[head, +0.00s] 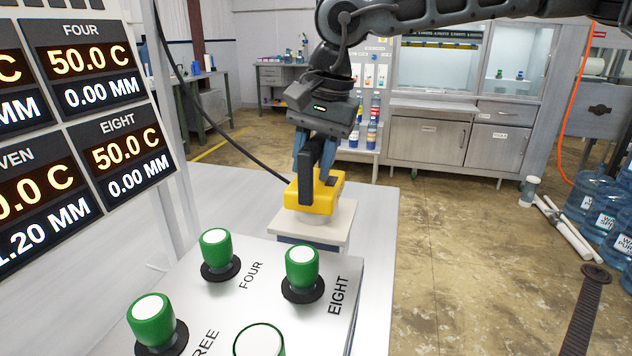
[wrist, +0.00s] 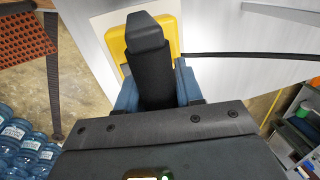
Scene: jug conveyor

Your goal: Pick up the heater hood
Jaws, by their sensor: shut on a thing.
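The heater hood is a yellow block (head: 325,196) with a black upright handle (head: 308,170) and a black cable running off to the left. It sits at the top of a pale stand on the table. My gripper (head: 313,160) is above it with its blue fingers on either side of the black handle, shut on it. In the wrist view the handle (wrist: 149,60) stands between the blue fingers, with the yellow body (wrist: 117,42) behind it. I cannot tell whether the hood touches the stand's top.
A white panel (head: 255,262) with several green-capped knobs labelled FOUR and EIGHT lies in front. A display board (head: 85,110) with temperatures and millimetres stands at left. Blue water jugs (head: 590,205) and white pipes (head: 568,232) are on the floor at right. The middle floor is clear.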

